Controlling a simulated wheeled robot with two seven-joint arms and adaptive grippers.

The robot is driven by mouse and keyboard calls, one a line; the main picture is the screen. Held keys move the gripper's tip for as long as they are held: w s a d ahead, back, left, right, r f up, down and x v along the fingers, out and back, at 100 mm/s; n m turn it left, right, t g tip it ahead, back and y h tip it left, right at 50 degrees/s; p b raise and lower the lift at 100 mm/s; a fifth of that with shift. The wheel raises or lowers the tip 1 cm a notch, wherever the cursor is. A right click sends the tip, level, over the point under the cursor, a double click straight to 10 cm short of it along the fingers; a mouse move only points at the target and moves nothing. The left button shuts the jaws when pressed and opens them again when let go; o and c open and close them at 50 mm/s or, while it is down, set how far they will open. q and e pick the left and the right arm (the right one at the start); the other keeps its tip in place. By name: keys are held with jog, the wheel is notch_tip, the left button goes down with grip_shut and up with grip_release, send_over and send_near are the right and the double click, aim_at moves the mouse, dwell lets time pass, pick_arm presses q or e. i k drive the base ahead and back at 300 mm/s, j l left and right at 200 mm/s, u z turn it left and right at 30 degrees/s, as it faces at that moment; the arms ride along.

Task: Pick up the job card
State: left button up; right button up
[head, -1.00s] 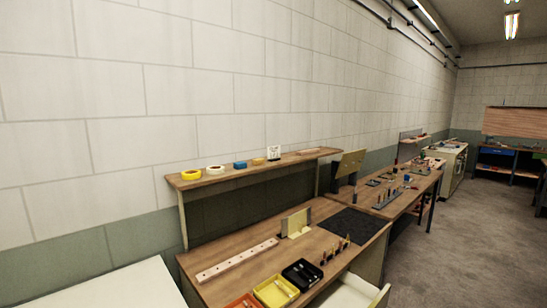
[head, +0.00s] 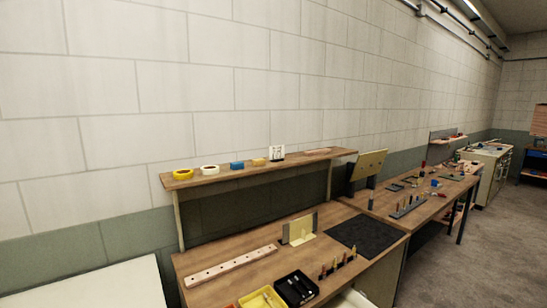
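No thing in view is clearly marked as the job card. A pale yellow card or plate (head: 301,230) stands upright against a dark grey holder on the near workbench (head: 222,258). A small white card with dark marks (head: 277,153) stands on the raised shelf (head: 215,177) above that bench. I cannot tell which of the two is the job card. Neither of my grippers is in view.
The bench holds a drilled strip (head: 231,266), a black tray (head: 296,288), a yellow tray (head: 262,299) and a dark mat (head: 362,235). Open floor (head: 455,255) lies right.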

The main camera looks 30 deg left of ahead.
aim_at(276, 153)
jog(key=i+l+u, duration=0.3)
jog(key=i+l, duration=0.2)
jog(key=i+l+u, duration=0.3)
jog(key=i+l, duration=0.15)
jog(key=l, duration=0.3)
jog(key=i+l+u, duration=0.2)
jog(key=l, duration=0.15)
jog(key=i+l+u, duration=0.15)
jog(key=l, duration=0.25)
jog(key=i+l+u, duration=0.15)
jog(key=l, duration=0.25)
jog(key=i+l+u, duration=0.15)
jog(key=l, duration=0.25)
jog(key=i+l+u, duration=0.2)
jog(key=l, duration=0.2)
jog(key=i+l+u, duration=0.15)
jog(key=l, duration=0.3)
jog(key=i+l+u, duration=0.15)
jog(key=l, duration=0.3)
jog(key=i+l+u, duration=0.2)
jog(key=l, duration=0.25)
jog(key=k, duration=0.1)
